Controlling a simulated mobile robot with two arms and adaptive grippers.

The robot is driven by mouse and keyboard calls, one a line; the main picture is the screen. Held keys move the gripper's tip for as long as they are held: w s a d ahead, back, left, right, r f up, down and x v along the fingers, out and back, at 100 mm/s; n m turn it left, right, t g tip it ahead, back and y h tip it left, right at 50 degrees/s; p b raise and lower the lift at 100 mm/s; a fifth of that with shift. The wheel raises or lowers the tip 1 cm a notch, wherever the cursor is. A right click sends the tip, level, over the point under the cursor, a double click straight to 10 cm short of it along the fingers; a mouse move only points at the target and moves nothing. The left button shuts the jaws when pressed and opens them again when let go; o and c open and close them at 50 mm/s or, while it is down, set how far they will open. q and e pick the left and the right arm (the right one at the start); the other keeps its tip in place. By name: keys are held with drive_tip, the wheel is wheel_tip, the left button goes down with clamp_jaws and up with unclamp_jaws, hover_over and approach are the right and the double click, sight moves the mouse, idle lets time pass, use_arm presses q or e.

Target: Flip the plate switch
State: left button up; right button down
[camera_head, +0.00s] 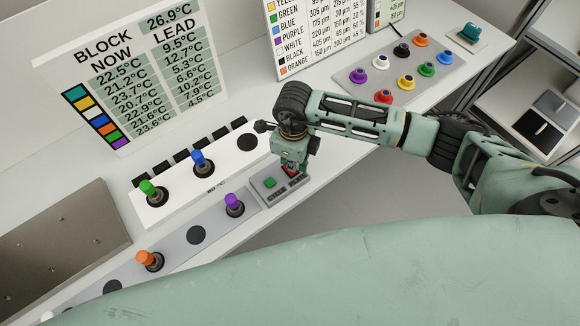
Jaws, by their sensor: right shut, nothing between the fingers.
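A small grey switch box (271,194) stands at the front edge of the white counter, with a green button (270,183) on its left and a red part at its right. Its small front label is hard to read. My right gripper (291,170) is shut and empty, pointing down over the right side of this box. It partly hides the red part, and I cannot tell whether it touches it. My left gripper is not in view.
Panels left of the box carry a purple knob (234,204), blue knob (202,162), green knob (152,191) and orange knob (150,260). A button board (384,84) and a teal block (467,33) sit farther right. Display boards (132,75) stand behind.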

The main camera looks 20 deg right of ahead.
drive_tip(key=shift+f+b, duration=0.9)
drive_tip(key=shift+f, duration=0.15)
drive_tip(key=shift+r, duration=0.1)
idle(0.3)
drive_tip(key=shift+r+p, duration=0.7)
drive_tip(key=shift+r, duration=0.15)
drive_tip(key=shift+r+p, duration=1.55)
drive_tip(key=shift+r, duration=1.1)
drive_tip(key=shift+a+f, duration=0.1)
